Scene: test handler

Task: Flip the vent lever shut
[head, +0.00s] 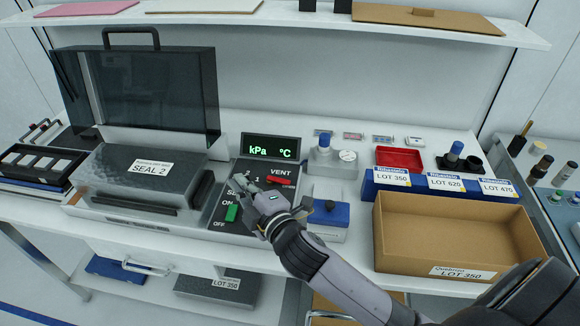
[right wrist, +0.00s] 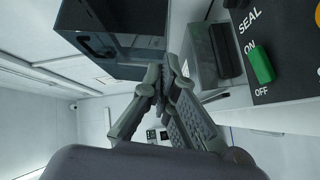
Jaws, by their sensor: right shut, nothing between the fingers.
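The red vent lever (head: 279,180) lies on the dark control panel (head: 222,222), just below the VENT label and right of my right gripper. My right gripper (head: 238,184) is shut and empty over the panel, its fingertips left of the red lever and above the green switch. In the right wrist view the shut fingers (right wrist: 168,66) point towards the test handler, with nothing between them. The red lever does not show in that view. My left gripper is not in view.
A green ON/OFF switch (head: 231,213) stands close below the gripper; it also shows in the right wrist view (right wrist: 262,65). The SEAL 2 chamber (head: 112,180) with its raised dark lid (head: 150,95) is to the left. A cardboard box (head: 450,225) is to the right.

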